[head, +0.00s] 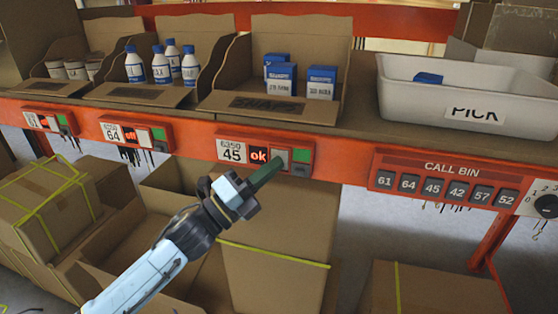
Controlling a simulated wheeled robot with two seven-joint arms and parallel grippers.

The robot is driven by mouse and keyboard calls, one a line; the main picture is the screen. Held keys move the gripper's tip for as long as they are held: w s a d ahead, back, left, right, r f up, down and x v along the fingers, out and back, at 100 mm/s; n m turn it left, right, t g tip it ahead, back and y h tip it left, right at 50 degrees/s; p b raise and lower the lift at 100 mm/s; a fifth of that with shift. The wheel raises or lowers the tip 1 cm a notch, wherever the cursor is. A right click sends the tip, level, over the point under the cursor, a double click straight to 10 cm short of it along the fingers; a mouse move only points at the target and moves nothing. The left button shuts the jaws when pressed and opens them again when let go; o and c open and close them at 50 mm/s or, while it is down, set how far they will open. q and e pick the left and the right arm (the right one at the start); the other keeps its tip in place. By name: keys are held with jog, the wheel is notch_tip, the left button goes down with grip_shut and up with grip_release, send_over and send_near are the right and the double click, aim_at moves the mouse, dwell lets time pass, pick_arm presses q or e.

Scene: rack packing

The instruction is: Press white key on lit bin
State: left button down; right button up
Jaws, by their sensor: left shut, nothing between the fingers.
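The red bin module numbered 45 (234,152) is on the shelf's front edge, and its small display (258,155) reads "ok". Right of the display are a pale grey-white key (281,153) and a green key (301,155). My left gripper (268,172) is shut and empty, its dark fingertips at the lower left of the pale key. I cannot tell whether they touch it. The module numbered 64 (112,132) reads "off" on its display. A further module (35,121) at the far left has a red display too small to read surely. My right gripper is not in view.
Above module 45 a cardboard bin (250,104) holds blue-and-white boxes. A white PICK tote (398,100) with a blue box is on the shelf at right. A red CALL BIN panel (444,181) with numbered keys hangs below it. Cardboard boxes (275,250) stand under the shelf.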

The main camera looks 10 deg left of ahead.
pick_arm(q)
jog(key=shift+s, duration=0.1)
dwell(0.3)
jog(key=shift+s, duration=0.7)
jog(key=shift+s+a+p, duration=0.1)
jog(key=shift+s+p, duration=0.5)
jog(key=shift+s, duration=1.9)
